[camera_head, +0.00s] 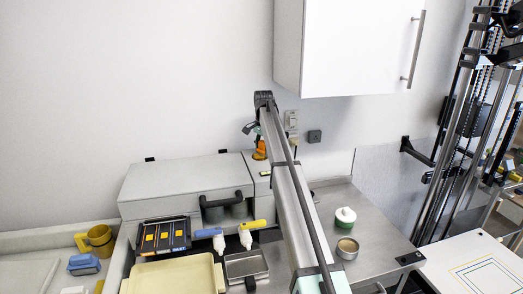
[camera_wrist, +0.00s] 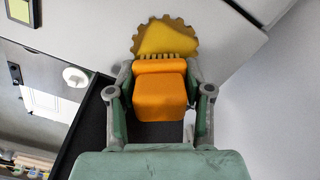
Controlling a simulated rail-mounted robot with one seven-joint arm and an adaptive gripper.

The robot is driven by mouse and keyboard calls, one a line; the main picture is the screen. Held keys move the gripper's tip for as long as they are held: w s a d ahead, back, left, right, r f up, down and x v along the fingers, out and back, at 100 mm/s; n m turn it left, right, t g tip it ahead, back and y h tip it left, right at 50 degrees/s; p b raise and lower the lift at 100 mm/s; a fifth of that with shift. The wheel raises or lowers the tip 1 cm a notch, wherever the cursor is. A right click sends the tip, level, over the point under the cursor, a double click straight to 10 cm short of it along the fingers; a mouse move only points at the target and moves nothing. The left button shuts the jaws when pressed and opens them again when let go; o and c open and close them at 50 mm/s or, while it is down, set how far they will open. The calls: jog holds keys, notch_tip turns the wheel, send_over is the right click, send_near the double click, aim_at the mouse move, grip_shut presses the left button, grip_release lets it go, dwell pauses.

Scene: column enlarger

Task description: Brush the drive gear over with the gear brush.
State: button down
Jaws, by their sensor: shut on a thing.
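The gear brush (camera_wrist: 160,92) is an orange block with a row of short bristles at its far end. My gripper (camera_wrist: 160,72) is shut on it, with a green finger at each side. The drive gear (camera_wrist: 165,36) is a yellow toothed disc just beyond the bristles in the wrist view. The bristles overlap its near edge, and I cannot tell if they touch. The brush covers the near part of the gear. In the head view a small orange patch (camera_head: 260,150) shows beside my arm; I cannot tell brush from gear there, and my arm hides most of my gripper.
A grey box (camera_head: 185,184) with a black handle stands left of my arm. A wall cabinet (camera_head: 350,45) hangs above.

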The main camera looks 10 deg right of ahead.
aim_at(265, 159)
jog(key=shift+s+d, duration=0.1)
jog(key=shift+s, duration=0.7)
jog(key=shift+s+p, duration=0.3)
jog(key=shift+s, duration=0.55)
notch_tip(265, 159, up, 7)
jog(key=p, duration=0.2)
jog(key=shift+p, duration=0.35)
dwell(0.6)
